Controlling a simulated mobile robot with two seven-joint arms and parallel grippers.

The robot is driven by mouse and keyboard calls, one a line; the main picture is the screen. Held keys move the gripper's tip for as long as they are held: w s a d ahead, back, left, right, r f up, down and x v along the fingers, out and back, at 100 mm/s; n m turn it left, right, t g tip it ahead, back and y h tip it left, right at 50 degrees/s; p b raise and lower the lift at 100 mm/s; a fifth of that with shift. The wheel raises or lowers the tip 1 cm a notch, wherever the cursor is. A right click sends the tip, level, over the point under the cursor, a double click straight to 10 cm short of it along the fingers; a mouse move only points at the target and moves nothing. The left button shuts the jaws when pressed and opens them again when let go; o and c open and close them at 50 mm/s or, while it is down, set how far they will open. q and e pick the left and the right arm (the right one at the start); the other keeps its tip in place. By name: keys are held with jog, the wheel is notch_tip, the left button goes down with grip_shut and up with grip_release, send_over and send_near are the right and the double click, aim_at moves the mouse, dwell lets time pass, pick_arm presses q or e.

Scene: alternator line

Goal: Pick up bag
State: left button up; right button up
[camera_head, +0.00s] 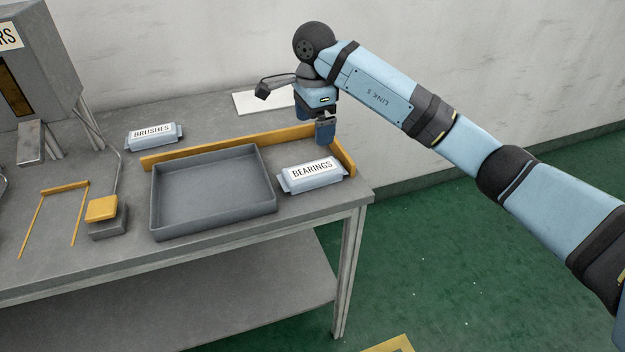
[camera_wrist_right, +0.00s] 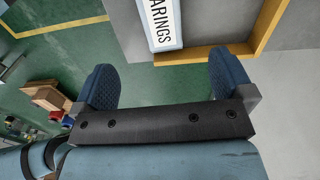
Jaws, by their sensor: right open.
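A pale blue bag with a white label reading BEARINGS (camera_head: 312,174) lies on the table at the right of the grey tray. In the right wrist view the bag (camera_wrist_right: 161,22) shows in part at the top, beyond the fingers. A second bag, labelled BRUSHES (camera_head: 153,136), lies at the back left of the tray. My right gripper (camera_head: 325,132) is above the table, just behind the BEARINGS bag. Its two blue fingers stand wide apart with nothing between them in the right wrist view (camera_wrist_right: 163,88). My left gripper is not in view.
An empty grey tray (camera_head: 212,231) sits in front of a yellow rail (camera_head: 200,149), whose end turns beside the BEARINGS bag. A yellow-topped block (camera_head: 101,209) and a yellow frame (camera_head: 64,187) are at the left. The table (camera_head: 130,265) ends just right of the bag.

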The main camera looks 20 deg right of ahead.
aim_at(313, 169)
jog(key=f, duration=1.3)
jog(key=shift+a+b, duration=0.2)
jog(key=shift+b, duration=0.1)
jog(key=c, duration=1)
jog(key=shift+c, duration=0.5)
jog(key=shift+r, duration=0.1)
